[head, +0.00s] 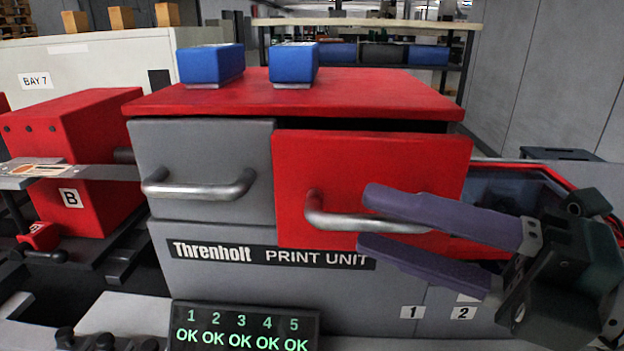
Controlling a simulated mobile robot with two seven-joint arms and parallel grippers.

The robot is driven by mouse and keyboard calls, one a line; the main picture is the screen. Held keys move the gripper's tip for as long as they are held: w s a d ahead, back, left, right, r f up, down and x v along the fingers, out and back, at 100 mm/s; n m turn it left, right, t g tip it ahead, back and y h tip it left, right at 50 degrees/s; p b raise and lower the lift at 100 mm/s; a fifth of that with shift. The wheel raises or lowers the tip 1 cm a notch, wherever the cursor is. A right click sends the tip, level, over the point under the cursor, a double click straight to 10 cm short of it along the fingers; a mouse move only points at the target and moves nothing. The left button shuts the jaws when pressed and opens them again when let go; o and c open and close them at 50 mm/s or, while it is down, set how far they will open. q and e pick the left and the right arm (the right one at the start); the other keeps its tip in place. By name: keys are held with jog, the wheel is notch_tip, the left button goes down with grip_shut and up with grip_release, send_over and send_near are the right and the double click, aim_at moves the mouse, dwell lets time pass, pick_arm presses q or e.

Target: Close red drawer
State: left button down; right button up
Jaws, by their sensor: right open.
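The red drawer (375,160) is on the right of the print unit's front. It stands out from the cabinet, with a dark gap (400,126) between its top edge and the red top. Its metal bar handle (330,215) runs level across the front. My right gripper (368,221) comes in from the right with its two purple fingers apart. In the picture one finger is above the handle's right part and one below. I cannot tell whether they touch it. My left gripper does not show.
A shut grey drawer (205,160) with its own handle is left of the red one. Two blue boxes (210,65) (293,63) stand on the red top (370,93). A red block marked B (85,140) is at left. A status display (243,331) sits low in front.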

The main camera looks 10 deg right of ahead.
jog(key=shift+x, duration=1.05)
jog(key=shift+c, duration=0.3)
grip_shut()
dwell(0.3)
